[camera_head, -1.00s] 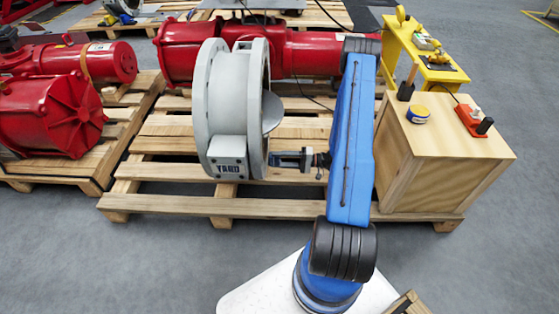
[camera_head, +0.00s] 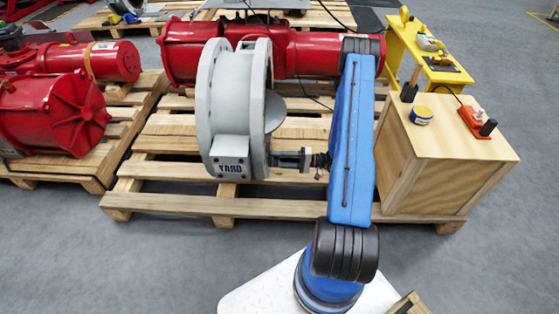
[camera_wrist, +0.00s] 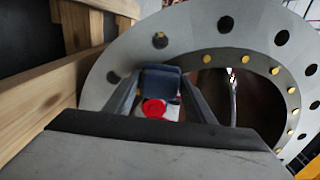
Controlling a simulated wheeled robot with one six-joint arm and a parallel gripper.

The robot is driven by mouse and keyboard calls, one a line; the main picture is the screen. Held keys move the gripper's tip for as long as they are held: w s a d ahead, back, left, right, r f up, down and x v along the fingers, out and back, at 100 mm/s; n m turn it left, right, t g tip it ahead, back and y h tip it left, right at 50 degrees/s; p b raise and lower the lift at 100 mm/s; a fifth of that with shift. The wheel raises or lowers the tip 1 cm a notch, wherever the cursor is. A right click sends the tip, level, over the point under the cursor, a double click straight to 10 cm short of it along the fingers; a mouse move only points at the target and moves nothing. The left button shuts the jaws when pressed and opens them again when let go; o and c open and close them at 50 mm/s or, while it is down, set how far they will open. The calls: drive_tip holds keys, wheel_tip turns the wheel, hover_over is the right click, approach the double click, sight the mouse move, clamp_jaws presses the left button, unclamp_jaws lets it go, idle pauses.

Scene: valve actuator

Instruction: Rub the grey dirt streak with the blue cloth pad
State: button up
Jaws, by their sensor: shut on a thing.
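My gripper (camera_wrist: 160,84) is shut on the blue cloth pad (camera_wrist: 161,76), a dark blue block with a round red part below it in the wrist view. In the head view my gripper (camera_head: 304,160) points left at the side of the grey valve body (camera_head: 228,105), low on its right flange. The pad's far face is at or very close to the flange face; I cannot tell whether it touches. The grey dirt streak cannot be made out in either view; the pad and gripper may hide it.
The valve, with a red actuator (camera_head: 325,55) behind it, rests on a wooden pallet (camera_head: 180,203). A wooden box (camera_head: 450,150) stands right of my arm, with a round yellow-and-blue tin (camera_head: 420,115) and a red tool (camera_head: 474,122) on top. Bolt heads line the flange.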

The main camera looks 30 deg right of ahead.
drive_tip(key=shift+w+a, duration=0.1)
drive_tip(key=shift+a, duration=0.1)
drive_tip(key=shift+w+d+f, duration=1.5)
drive_tip(key=shift+w+f, duration=0.65)
drive_tip(key=shift+f, duration=0.45)
drive_tip(key=shift+s+a+r, duration=0.55)
drive_tip(key=shift+s+r, duration=0.15)
drive_tip(key=shift+r, duration=0.2)
drive_tip(key=shift+s+a+r, duration=0.5)
drive_tip(key=shift+s+r, duration=0.25)
drive_tip(key=shift+r, duration=0.1)
drive_tip(key=shift+s+a+r, duration=0.55)
drive_tip(key=shift+s+r, duration=0.15)
drive_tip(key=shift+r, duration=0.2)
drive_tip(key=v, duration=0.6)
drive_tip(key=shift+d, duration=0.1)
drive_tip(key=shift+v, duration=1.45)
